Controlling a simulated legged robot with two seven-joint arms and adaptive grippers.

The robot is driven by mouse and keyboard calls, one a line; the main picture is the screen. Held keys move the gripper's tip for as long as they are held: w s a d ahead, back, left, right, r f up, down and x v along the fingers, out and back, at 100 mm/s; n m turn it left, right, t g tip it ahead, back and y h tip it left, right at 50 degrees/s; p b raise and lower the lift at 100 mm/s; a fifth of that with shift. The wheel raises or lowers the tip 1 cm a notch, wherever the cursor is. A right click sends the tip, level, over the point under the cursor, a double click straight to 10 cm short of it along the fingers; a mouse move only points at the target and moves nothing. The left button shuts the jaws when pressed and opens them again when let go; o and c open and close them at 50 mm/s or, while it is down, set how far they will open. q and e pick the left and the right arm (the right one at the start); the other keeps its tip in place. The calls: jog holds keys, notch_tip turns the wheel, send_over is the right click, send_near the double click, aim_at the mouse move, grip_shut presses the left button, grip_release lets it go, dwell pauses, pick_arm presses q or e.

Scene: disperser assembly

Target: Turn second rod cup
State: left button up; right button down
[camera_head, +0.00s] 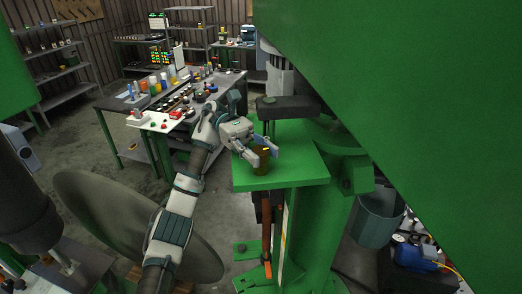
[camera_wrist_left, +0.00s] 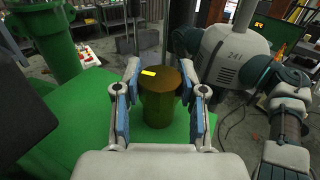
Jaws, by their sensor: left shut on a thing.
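The rod cup (camera_head: 264,177) is a brown-gold cylinder with a small yellow mark on its top. It stands near the front left corner of the green machine table (camera_head: 300,165). In the left wrist view the cup (camera_wrist_left: 158,103) is upright between my fingers. My left gripper (camera_head: 262,150) reaches in from the left and is shut on the cup, with blue finger pads (camera_wrist_left: 160,112) on either side of it. My right gripper is not seen in the head view.
A dark block with a vertical shaft (camera_head: 290,106) stands just behind the cup. A large green machine body (camera_head: 390,90) fills the upper right. A workbench (camera_head: 165,110) with several bottles and parts stands at the back left.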

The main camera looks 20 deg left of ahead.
aim_at(260, 148)
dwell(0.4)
pick_arm(q)
jog(key=o, duration=0.9)
jog(key=shift+o, duration=1.3)
jog(key=shift+w+a, duration=0.1)
jog(key=shift+w, duration=0.15)
notch_tip(260, 148, up, 8)
jog(key=shift+f, duration=0.1)
jog(key=shift+d+r, duration=0.25)
jog(key=shift+r, duration=0.3)
jog(key=shift+a+r, duration=0.1)
jog(key=shift+r, duration=0.2)
jog(key=shift+w+a+r, duration=0.1)
jog(key=shift+a, duration=0.05)
